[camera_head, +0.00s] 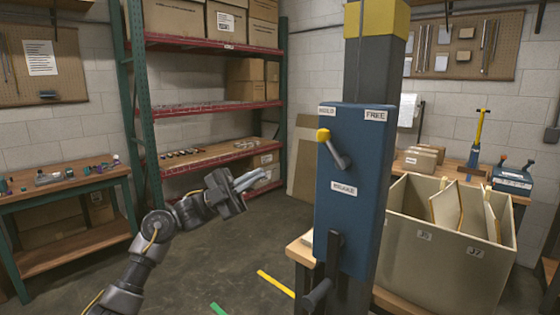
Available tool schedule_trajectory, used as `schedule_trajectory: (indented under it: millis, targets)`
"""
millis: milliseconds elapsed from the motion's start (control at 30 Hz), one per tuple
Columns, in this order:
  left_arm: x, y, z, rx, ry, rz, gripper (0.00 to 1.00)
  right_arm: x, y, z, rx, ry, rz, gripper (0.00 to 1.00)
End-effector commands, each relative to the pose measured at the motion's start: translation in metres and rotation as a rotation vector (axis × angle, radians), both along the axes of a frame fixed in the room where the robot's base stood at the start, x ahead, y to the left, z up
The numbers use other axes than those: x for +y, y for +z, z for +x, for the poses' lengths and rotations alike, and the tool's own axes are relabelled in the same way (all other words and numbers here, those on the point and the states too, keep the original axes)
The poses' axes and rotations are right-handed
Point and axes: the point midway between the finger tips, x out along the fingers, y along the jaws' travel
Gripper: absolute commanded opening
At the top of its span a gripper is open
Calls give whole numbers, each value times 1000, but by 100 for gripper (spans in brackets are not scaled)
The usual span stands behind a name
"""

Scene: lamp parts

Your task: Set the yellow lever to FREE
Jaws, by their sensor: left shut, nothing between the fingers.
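A blue box (351,220) is mounted on a dark post with a yellow top. A grey lever (337,152) with a yellow knob (323,135) sits on its front face. The lever tilts up and to the left, with its knob below the small upper-left label (327,111). The FREE label (375,115) is at the upper right of the face. My left gripper (262,178) is shut and empty, left of the box and apart from the lever. My right gripper is not in view.
A black handle (334,260) hangs low on the box front. A beige divided bin (440,260) stands right of the post. A shelf rack (205,110) stands behind my left arm, and a workbench (65,185) is at the left. Open floor lies between.

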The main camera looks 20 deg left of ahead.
Motion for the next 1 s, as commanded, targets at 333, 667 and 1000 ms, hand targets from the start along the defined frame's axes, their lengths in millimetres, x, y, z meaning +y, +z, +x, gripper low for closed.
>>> schedule_trajectory:
  millis: [333,667,1000]
  targets:
    - [-54,42,11,0,-2,-2,0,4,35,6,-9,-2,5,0]
    - [-97,69,20,0,0,-1,0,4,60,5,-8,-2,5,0]
    - [-108,73,23,1,2,0,0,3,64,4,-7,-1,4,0]
